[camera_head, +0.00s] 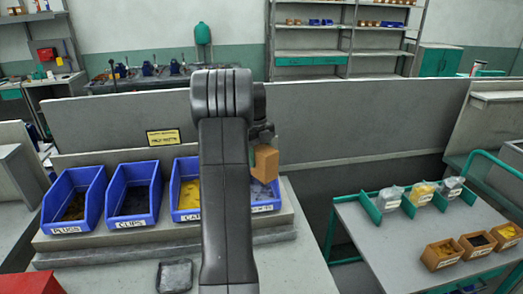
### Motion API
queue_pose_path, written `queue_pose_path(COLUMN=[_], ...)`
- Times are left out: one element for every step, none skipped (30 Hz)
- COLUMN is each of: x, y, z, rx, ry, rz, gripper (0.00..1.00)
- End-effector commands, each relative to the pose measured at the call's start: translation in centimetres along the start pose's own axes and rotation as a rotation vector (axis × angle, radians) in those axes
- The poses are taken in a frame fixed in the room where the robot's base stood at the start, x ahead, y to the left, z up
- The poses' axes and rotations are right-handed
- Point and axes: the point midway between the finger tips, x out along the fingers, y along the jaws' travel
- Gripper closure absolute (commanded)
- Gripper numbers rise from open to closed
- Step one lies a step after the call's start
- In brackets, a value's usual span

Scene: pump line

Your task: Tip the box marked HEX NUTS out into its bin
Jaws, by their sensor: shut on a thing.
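My gripper (262,134) is shut on a small tan box (266,165) and holds it in the air behind my arm. No marking on the box can be read from here. The box hangs over or near the rightmost blue bin (264,208), which my arm largely hides; I cannot read its label for certain. The box looks slightly tilted, and whether anything is falling from it cannot be seen. A neighbouring blue bin (186,215) with yellow contents is partly covered by my arm.
Blue bins marked PLUGS (71,229) and CLIPS (132,222) stand to the left on the bench. A dark tray (174,276) lies in front. A cart (350,215) at right carries several tan boxes (443,254) and bags (421,193). A grey panel (350,135) stands behind.

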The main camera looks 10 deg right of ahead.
Motion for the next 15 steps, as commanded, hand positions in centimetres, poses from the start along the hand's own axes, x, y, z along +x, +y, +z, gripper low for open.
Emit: queue_pose_path(x=[-0.5, -0.5, -0.5, -0.5, -0.5, -0.5, -0.5, -0.5, -0.5, -0.5, -0.5, -0.5, -0.5, -0.3, 0.0], y=[0.0, 0.0, 0.0, 0.0, 0.0, 0.0, 0.0, 0.0, 0.0, 0.0, 0.0, 0.0, 0.0, 0.0, 0.0], z=[0.1, 0.2, 0.2, 0.3, 0.4, 0.5, 0.5, 0.6, 0.7, 0.8, 0.8, 0.9, 1.0, 1.2, 1.6], rx=[-0.001, -0.001, -0.002, -0.002, -0.002, -0.002, -0.002, -0.002, -0.001, -0.001, -0.001, -0.002, -0.002, -0.003, -0.005], ry=[0.015, 0.023, 0.035, 0.044, 0.052, 0.064, 0.074, 0.084, 0.096, 0.104, 0.113, 0.126, 0.135, 0.151, 0.191], rz=[0.0, 0.0, -0.001, -0.001, 0.0, 0.0, 0.0, 0.0, 0.0, 0.0, 0.0, 0.0, 0.0, -0.001, 0.0], gripper=[0.67, 0.67, 0.67, 0.67, 0.67, 0.67, 0.67, 0.67, 0.67, 0.67, 0.67, 0.67, 0.67, 0.67, 0.67])
